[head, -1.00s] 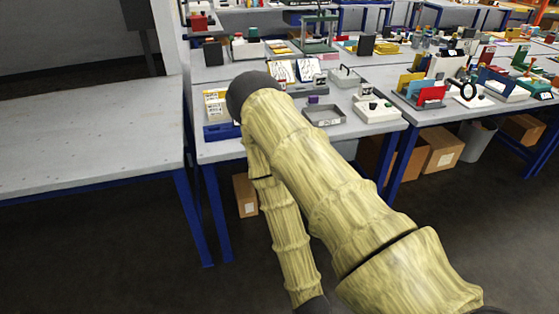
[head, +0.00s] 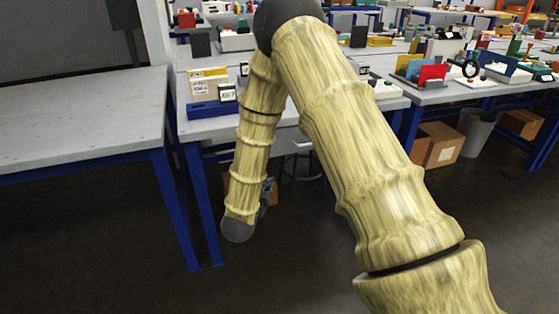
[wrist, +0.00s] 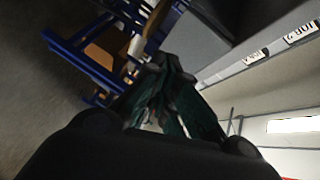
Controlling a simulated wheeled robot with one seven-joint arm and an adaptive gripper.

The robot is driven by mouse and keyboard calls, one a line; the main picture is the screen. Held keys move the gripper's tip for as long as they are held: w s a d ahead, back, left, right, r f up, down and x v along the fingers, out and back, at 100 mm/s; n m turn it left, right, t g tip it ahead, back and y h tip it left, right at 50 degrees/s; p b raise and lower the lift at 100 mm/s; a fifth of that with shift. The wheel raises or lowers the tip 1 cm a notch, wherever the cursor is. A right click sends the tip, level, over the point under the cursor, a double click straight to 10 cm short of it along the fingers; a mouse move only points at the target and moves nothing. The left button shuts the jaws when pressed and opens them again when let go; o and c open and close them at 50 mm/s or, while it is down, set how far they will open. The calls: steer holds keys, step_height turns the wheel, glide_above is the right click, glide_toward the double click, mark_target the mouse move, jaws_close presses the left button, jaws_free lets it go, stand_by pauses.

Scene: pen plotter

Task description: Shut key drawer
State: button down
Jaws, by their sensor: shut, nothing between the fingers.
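I cannot pick out a key drawer for certain in either view. My gripper (head: 268,192) shows in the head view as a small dark shape beside my arm, low in front of the blue-legged table. In the wrist view my gripper (wrist: 172,105) has dark green fingers, drawn together with nothing seen between them. My arm covers much of the table top in the head view.
A blue tray (head: 212,109) and a yellow-and-white box (head: 208,82) sit at the table's left end. An empty grey table (head: 80,115) stands at left. A stool (head: 300,150), cardboard boxes (head: 440,145) and a grey bin (head: 475,130) are below. Floor in front is open.

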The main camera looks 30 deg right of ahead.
mark_target(279, 138)
steer(key=shift+w+d+r+m+g+h+b, duration=0.25)
steer(key=shift+w+d+r+m+h+b, duration=0.5)
steer(key=shift+w+d, duration=1.15)
steer(key=shift+w+d+r+m+g+h+b, duration=0.2)
steer(key=shift+w+d+r+m+h+b, duration=0.2)
steer(key=shift+w+d+r+m+b, duration=1.1)
steer(key=shift+w+d+r+m+g+h+b, duration=0.2)
steer(key=shift+w+d+m+h, duration=0.4)
steer(key=shift+w+d, duration=1.7)
steer(key=shift+s+d+g, duration=0.25)
steer(key=shift+s+d, duration=0.1)
steer(key=shift+w+d, duration=0.15)
steer(key=shift+w, duration=0.45)
steer(key=shift+w+d, duration=0.15)
steer(key=shift+w, duration=0.45)
steer(key=shift+w+r, duration=0.1)
steer(key=shift+r, duration=0.1)
